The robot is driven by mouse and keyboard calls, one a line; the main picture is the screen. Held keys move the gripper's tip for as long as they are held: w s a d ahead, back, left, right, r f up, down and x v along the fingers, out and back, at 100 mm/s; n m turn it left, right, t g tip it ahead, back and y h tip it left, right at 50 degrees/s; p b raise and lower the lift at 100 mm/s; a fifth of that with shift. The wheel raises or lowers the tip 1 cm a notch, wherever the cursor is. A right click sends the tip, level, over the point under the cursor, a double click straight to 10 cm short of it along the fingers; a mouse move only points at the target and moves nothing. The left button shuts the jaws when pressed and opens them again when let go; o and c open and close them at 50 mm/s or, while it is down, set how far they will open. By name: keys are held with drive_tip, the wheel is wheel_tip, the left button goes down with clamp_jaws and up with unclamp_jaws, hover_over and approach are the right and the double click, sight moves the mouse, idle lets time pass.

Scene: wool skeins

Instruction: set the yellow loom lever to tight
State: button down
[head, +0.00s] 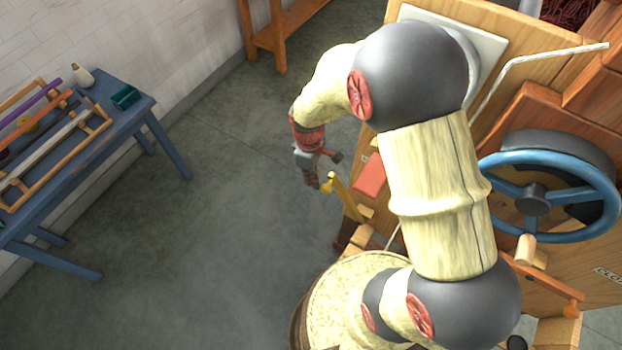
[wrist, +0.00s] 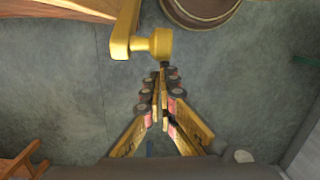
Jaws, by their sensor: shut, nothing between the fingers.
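The yellow lever (head: 343,196) sticks up from the side of the wooden loom (head: 516,94), with a knob at its top end. In the wrist view the lever's yellow arm and round knob (wrist: 152,43) show at the top, just beyond my fingertips. My gripper (head: 312,183) is shut and empty, just left of the lever in the head view. In the wrist view my fingertips (wrist: 160,80) are together close below the knob; I cannot tell whether they touch it. No tight or loose marking is readable near the lever.
A blue handwheel (head: 535,196) is on the loom at right. A round barrel (head: 327,302) stands below the lever, and its rim shows in the wrist view. A blue table (head: 120,124) with rods and a rack stands at far left. The grey floor between is clear.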

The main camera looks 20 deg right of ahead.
drive_tip(key=s+d+r+p, duration=0.4)
drive_tip(key=s+d+p, duration=0.1)
drive_tip(key=s, duration=0.2)
drive_tip(key=shift+r+p, duration=0.3)
drive_tip(key=shift+r, duration=0.05)
drive_tip(key=w+a, duration=0.2)
drive_tip(key=w, duration=0.1)
drive_tip(key=shift+w+a+r, duration=0.1)
drive_tip(key=shift+a+r, duration=0.25)
wheel_tip(320, 180, up, 9)
drive_tip(key=s+d+p, duration=0.1)
drive_tip(key=s+d, duration=0.1)
drive_tip(key=shift+s+p, duration=0.2)
drive_tip(key=shift+p, duration=0.2)
drive_tip(key=shift+f+m, duration=0.1)
drive_tip(key=shift+m, duration=0.2)
